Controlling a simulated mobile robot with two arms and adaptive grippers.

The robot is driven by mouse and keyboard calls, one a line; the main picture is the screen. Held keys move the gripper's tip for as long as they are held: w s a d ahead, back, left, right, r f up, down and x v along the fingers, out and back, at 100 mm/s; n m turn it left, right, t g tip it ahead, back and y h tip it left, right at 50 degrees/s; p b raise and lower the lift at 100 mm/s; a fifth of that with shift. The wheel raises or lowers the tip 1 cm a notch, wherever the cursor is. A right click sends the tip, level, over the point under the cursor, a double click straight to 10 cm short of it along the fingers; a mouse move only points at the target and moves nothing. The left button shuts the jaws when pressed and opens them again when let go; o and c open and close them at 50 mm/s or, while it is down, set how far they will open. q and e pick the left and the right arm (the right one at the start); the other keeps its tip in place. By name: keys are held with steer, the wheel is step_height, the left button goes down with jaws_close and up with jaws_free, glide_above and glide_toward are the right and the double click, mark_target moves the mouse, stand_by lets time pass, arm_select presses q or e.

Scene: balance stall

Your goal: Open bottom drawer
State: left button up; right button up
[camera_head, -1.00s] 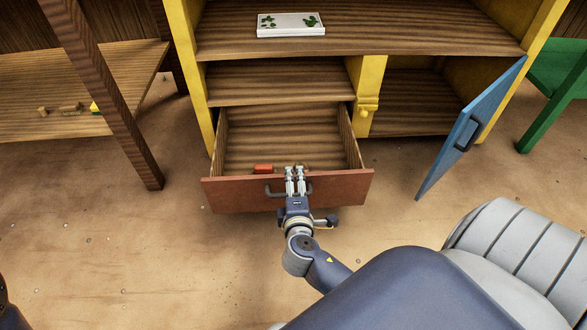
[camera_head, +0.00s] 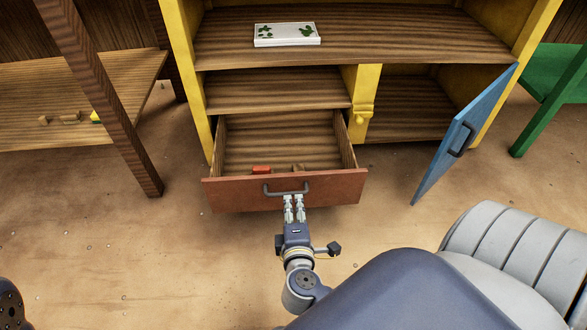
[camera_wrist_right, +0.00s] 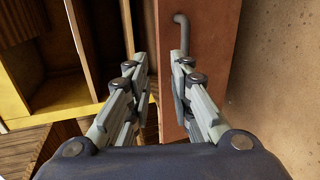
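The bottom drawer is pulled out of the cabinet, and its red-brown front (camera_head: 335,187) faces me. Its dark grey handle (camera_head: 287,192) is a bent bar on the upper middle of that front; it also shows in the right wrist view (camera_wrist_right: 185,34). My right gripper (camera_head: 294,200) is just in front of the drawer front, slightly below the handle bar. My left gripper is not in view.
A small red block (camera_head: 261,170) lies inside the drawer. A blue door (camera_head: 440,150) stands open at the cabinet's right. A white tile with green marks (camera_head: 287,34) lies on the shelf above. A wooden post (camera_head: 110,110) stands at left. Floor around the drawer is clear.

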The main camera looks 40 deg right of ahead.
steer(key=shift+v, duration=1.75)
steer(key=shift+f, duration=0.15)
steer(key=shift+p, duration=0.4)
